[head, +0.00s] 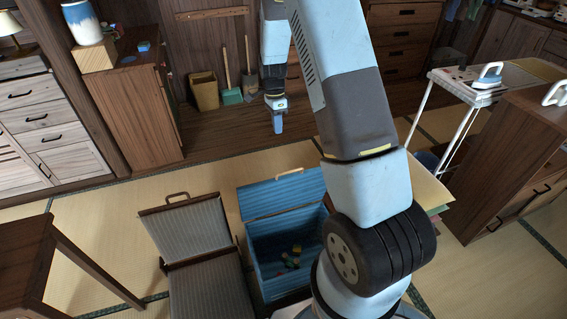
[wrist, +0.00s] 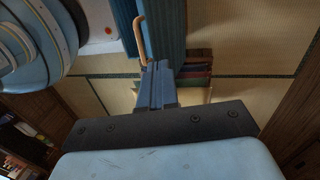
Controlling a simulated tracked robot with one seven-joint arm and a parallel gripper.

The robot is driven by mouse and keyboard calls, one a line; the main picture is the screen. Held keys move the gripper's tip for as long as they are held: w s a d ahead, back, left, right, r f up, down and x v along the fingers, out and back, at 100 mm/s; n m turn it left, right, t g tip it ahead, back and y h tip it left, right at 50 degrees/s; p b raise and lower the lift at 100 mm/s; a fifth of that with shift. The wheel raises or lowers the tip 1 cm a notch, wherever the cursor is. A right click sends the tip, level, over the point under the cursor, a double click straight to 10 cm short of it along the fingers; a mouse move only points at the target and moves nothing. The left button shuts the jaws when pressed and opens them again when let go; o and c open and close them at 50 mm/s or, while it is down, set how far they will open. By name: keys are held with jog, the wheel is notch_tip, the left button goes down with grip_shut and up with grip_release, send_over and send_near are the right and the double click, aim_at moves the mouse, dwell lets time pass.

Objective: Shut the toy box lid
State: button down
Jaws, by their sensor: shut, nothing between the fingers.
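The blue toy box (head: 254,262) stands on the tatami in the head view, with several small coloured toys in it. Its blue lid (head: 280,197) stands open, raised at the far side, with a wooden handle (head: 289,172) on its top edge. My gripper (head: 278,125) is shut and empty, and in the head view it appears above and beyond the lid. In the wrist view the shut fingers (wrist: 158,70) point towards the blue lid (wrist: 172,30), and the wooden handle (wrist: 140,40) appears just left of them. Whether they touch it I cannot tell. My arm hides the box's right side.
A grey cushioned chair (head: 208,285) stands close on the box's left. A wooden table (head: 30,262) is at the lower left. A stack of coloured items (wrist: 197,68) lies right of the fingers in the wrist view. Open tatami lies behind the box.

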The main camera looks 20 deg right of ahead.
jog(key=shift+s+f, duration=0.95)
jog(key=shift+f, duration=1.25)
jog(key=shift+s+f, duration=0.9)
jog(key=shift+f, duration=1.25)
jog(key=shift+s+f, duration=0.95)
jog(key=shift+f, duration=1.25)
jog(key=shift+d, duration=0.1)
